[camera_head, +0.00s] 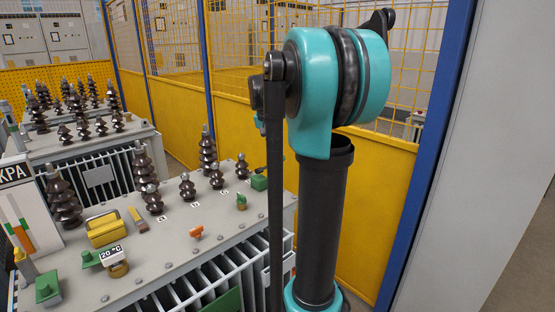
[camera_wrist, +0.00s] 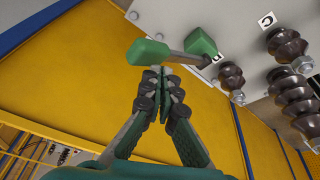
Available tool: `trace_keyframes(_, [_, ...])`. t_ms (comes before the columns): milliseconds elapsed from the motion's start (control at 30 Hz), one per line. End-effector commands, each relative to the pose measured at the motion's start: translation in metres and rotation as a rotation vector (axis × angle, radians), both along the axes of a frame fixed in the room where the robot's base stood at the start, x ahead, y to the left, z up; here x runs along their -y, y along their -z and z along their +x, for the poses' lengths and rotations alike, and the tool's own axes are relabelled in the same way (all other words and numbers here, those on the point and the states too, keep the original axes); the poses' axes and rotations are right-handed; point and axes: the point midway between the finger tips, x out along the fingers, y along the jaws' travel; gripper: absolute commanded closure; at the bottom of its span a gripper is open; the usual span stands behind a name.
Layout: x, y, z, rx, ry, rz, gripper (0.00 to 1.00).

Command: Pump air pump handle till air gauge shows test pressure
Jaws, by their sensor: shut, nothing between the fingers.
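A white gauge panel marked KPA (camera_head: 14,172) stands at the left edge of the head view. It is partly cut off, with orange and green bands below, and I cannot read its value. My gripper does not show in the head view, where my teal and black arm fills the middle.
The grey transformer top (camera_head: 180,245) carries several dark ribbed insulators (camera_head: 150,180), a yellow block (camera_head: 104,230), a 20 °C gauge (camera_head: 113,258) and a small orange valve (camera_head: 196,232). A yellow fence (camera_head: 235,125) stands behind, with a blue post (camera_head: 436,130) at right.

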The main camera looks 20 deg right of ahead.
Motion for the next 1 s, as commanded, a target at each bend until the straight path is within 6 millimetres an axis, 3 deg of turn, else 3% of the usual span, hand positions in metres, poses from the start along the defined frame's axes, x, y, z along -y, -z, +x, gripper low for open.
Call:
trace_keyframes(567, [-0.002, -0.007, 0.005, 0.000, 0.000, 0.000, 1.00])
trace_keyframes(1000, [-0.011, -0.038, 0.026, 0.000, -0.001, 0.000, 1.00])
